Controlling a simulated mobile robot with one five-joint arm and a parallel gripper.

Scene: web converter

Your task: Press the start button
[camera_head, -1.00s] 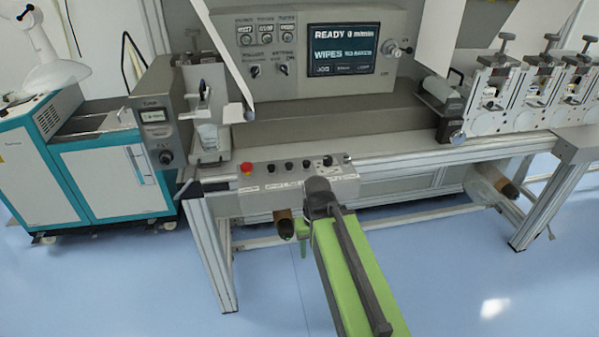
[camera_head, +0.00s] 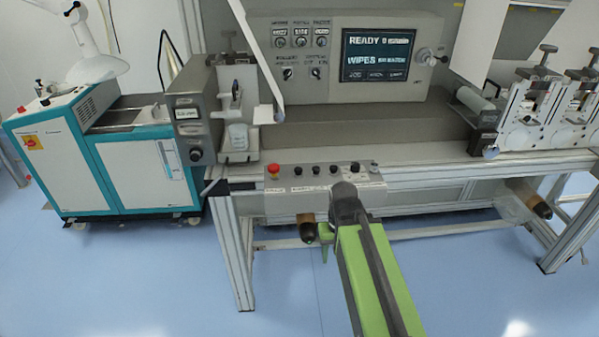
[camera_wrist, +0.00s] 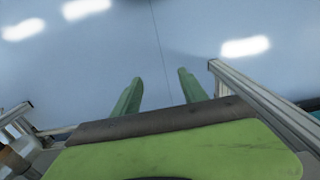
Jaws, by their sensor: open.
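A grey control panel (camera_head: 283,203) is fixed to the front edge of the machine bench in the head view. It carries a red mushroom button (camera_head: 273,170) at its left end and several small black controls (camera_head: 316,171) to the right. Their labels are too small to read, so I cannot tell which is the start button. My gripper (camera_head: 324,240) is partly hidden behind my arm, below and in front of the panel. In the wrist view my gripper (camera_wrist: 157,85) has its two green fingers apart, with nothing between them, over blue floor.
A display (camera_head: 376,58) reading "READY" is on the upright console. A brown roller end (camera_head: 307,228) sticks out below the panel, near my gripper. A bench leg (camera_head: 234,250) stands to the left; a metal frame bar (camera_wrist: 265,105) is close on the right in the wrist view. Front floor is open.

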